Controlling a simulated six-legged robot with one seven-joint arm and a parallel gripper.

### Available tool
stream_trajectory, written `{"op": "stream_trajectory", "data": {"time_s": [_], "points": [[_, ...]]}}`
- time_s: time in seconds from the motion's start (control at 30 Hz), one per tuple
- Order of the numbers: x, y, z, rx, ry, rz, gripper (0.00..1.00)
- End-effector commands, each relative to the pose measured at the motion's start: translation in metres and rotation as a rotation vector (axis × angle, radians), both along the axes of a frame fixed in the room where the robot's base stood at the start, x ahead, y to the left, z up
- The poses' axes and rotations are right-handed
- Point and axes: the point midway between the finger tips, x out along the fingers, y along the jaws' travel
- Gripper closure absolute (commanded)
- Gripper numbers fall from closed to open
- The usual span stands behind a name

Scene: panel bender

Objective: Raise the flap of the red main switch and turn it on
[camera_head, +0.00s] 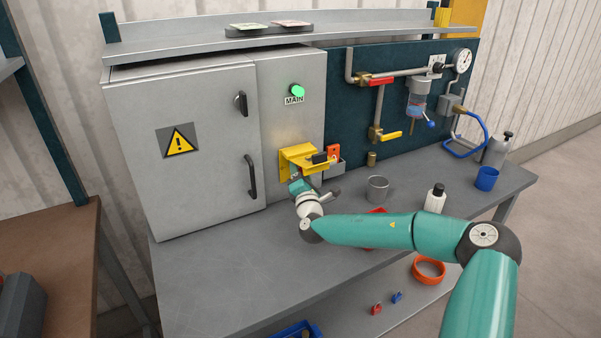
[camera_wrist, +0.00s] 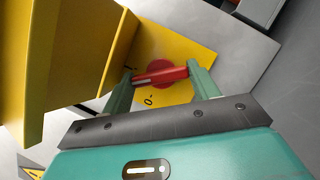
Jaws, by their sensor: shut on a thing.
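The red main switch (camera_wrist: 160,73) shows in the wrist view, a red handle on a yellow plate (camera_wrist: 190,48) with a "0" mark below it. My gripper (camera_wrist: 159,76) has a finger at each end of the handle and is shut on it. The yellow flap (camera_wrist: 62,60) stands out from the plate at the left of the wrist view, clear of the handle. In the head view the raised flap (camera_head: 303,153) juts from the grey cabinet above my gripper (camera_head: 299,184), and the switch is hidden. The green lamp (camera_head: 298,90) above the MAIN label looks bright.
The closed cabinet door (camera_head: 205,150) is left of the switch. A small grey holder (camera_head: 334,167) with an orange item hangs close on the right. The bench's left front is clear.

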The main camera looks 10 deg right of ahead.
Motion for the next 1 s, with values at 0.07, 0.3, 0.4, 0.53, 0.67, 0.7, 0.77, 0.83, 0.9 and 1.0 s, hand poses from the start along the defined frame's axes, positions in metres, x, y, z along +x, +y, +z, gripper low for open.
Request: {"op": "stream_trajectory", "data": {"time_s": [0.07, 0.3, 0.4, 0.53, 0.67, 0.7, 0.77, 0.83, 0.9, 1.0], "points": [[-0.0007, 0.0010, -0.0005, 0.001, 0.001, 0.002, 0.63], [-0.0007, 0.0012, -0.0008, -0.001, 0.002, 0.002, 0.36], [-0.0007, 0.0011, -0.0007, 0.000, 0.001, 0.002, 0.18], [-0.0004, 0.0009, -0.0004, 0.000, 0.001, 0.002, 0.18], [-0.0003, 0.0007, -0.0002, 0.000, 0.001, 0.001, 0.18], [-0.0003, 0.0007, -0.0002, 0.000, 0.001, 0.001, 0.18], [-0.0003, 0.0006, -0.0001, 0.000, 0.000, 0.001, 0.18], [-0.0002, 0.0004, 0.0000, 0.000, -0.001, 0.001, 0.18], [-0.0002, 0.0005, 0.0001, 0.000, -0.001, 0.001, 0.18], [-0.0001, 0.0006, 0.0004, -0.003, -0.002, 0.000, 0.18]]}}
